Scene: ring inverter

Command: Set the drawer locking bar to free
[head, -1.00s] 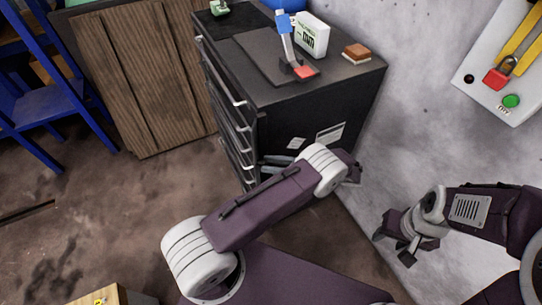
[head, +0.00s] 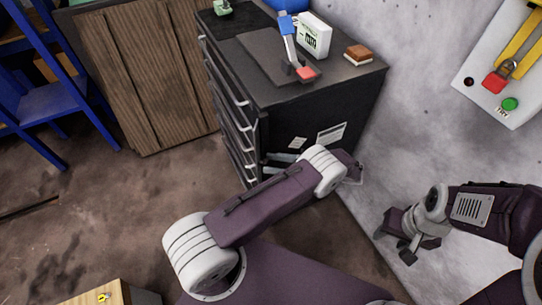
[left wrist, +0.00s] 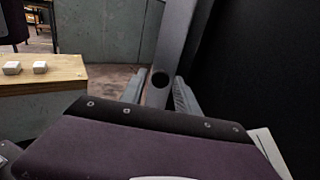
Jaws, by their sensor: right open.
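The black drawer cabinet (head: 320,115) stands against the wall in the head view, its drawer handles facing left. A grey upright bar with a round hole (left wrist: 172,45), which looks like the locking bar, shows close up in the left wrist view. My left gripper (head: 272,160) is at the cabinet's lower front corner. In the left wrist view its two grey fingers (left wrist: 160,88) lie on either side of the bar; I cannot tell if they touch it. My right gripper (head: 393,246) is open and empty near the wall at right.
On the cabinet top are a lever with a blue handle (head: 288,27), a white box (head: 314,36) and a brown block (head: 358,53). A blue rack (head: 45,105) stands left. Floor between is clear.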

